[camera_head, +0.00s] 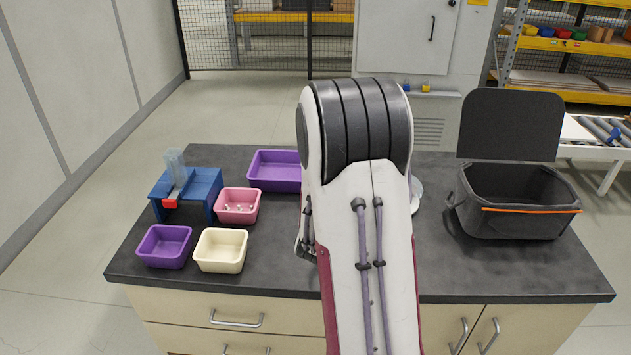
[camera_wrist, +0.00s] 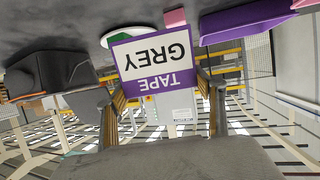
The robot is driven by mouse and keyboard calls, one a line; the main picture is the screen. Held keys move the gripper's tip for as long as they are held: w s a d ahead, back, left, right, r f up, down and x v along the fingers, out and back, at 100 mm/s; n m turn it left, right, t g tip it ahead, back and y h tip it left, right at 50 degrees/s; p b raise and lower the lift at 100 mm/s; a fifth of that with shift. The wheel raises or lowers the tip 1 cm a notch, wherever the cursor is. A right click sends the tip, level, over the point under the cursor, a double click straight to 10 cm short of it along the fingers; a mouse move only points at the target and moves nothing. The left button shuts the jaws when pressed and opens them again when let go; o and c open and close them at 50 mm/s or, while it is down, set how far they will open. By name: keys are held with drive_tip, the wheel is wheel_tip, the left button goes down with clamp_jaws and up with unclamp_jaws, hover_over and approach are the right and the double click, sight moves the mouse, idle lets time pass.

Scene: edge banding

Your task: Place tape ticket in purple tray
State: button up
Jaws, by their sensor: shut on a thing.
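In the wrist view, my gripper (camera_wrist: 160,88) is shut on the tape ticket (camera_wrist: 152,58), a white card with a purple band reading "TAPE" and "GREY", upside down in this view. The ticket is held up between the two fingers. In the head view, my arm hides the gripper and ticket. A large purple tray (camera_head: 272,171) stands at the back of the table, its right end behind my arm. A smaller purple tray (camera_head: 165,247) sits at the front left. A purple tray edge (camera_wrist: 250,20) shows at the top right of the wrist view.
A pink tray (camera_head: 238,206) with small white pieces and a cream tray (camera_head: 220,250) stand near a blue stand (camera_head: 188,190). An open black bin (camera_head: 518,205) with an orange-edged rim is at the right. A pale object (camera_head: 417,192) is partly hidden by my arm.

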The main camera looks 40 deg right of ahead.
drive_tip(key=shift+w+a+f, duration=0.1)
drive_tip(key=shift+a+f, duration=0.05)
drive_tip(key=shift+f, duration=0.4)
drive_tip(key=w+d+f, duration=0.1)
drive_tip(key=w+d, duration=0.2)
drive_tip(key=w, duration=0.6)
drive_tip(key=w+d, duration=0.3)
drive_tip(key=w, duration=0.6)
drive_tip(key=w+r+n+t+y, duration=0.1)
drive_tip(key=w+r, duration=0.4)
drive_tip(key=w, duration=0.7)
drive_tip(key=shift+d+r+n+t+y, duration=0.4)
drive_tip(key=shift+n+t, duration=0.3)
drive_tip(key=shift+n, duration=0.1)
drive_tip(key=shift+f, duration=0.1)
wheel_tip(320, 180, down, 6)
drive_tip(key=shift+f, duration=0.25)
